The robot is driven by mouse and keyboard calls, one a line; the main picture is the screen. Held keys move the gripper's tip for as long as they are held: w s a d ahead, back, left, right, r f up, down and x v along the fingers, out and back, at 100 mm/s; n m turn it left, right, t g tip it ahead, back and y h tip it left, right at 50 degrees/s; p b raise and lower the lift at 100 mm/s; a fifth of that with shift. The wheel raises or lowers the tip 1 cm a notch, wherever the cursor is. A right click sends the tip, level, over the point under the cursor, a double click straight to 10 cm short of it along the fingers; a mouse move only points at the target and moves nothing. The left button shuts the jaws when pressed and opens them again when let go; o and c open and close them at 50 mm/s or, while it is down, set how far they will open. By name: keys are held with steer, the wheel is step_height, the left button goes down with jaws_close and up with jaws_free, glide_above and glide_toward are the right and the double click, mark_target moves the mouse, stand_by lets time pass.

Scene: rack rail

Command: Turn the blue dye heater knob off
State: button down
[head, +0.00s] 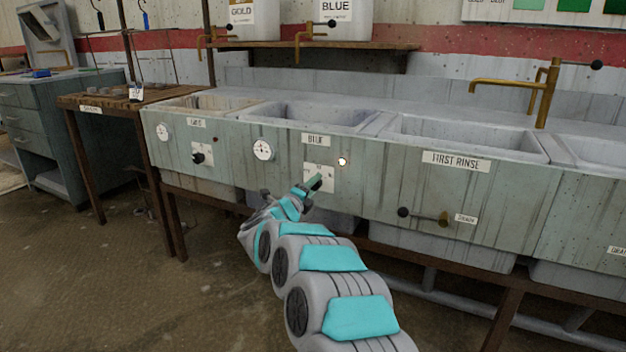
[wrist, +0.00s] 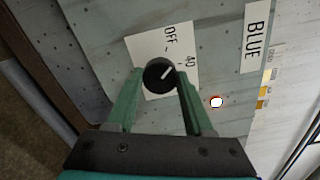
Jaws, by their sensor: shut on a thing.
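The blue dye heater knob (wrist: 160,75) is round and black with a white pointer line, set on a white dial plate (wrist: 152,48) marked OFF and 40. In the wrist view its line points up and right, nearer the 40 than OFF. My gripper (wrist: 160,82) has its two green fingers on either side of the knob and is shut on it. In the head view my gripper (head: 316,183) covers the knob, below the BLUE label (head: 315,140). A small lamp (head: 342,161) beside the plate glows; it also shows in the wrist view (wrist: 216,102).
A round gauge (head: 263,149) and another black knob (head: 198,158) sit left on the same panel. A drain handle (head: 423,216) sticks out at the right under FIRST RINSE. The sink basins (head: 310,116) stand above the panel; the floor in front is open.

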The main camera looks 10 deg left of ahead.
steer(key=shift+r+n+p, duration=0.15)
steer(key=shift+n+p, duration=1.2)
steer(key=shift+n, duration=0.45)
steer(key=shift+c, duration=1.4)
jaws_free()
steer(key=v, duration=0.7)
steer(key=shift+s+a, duration=0.15)
steer(key=shift+s, duration=0.2)
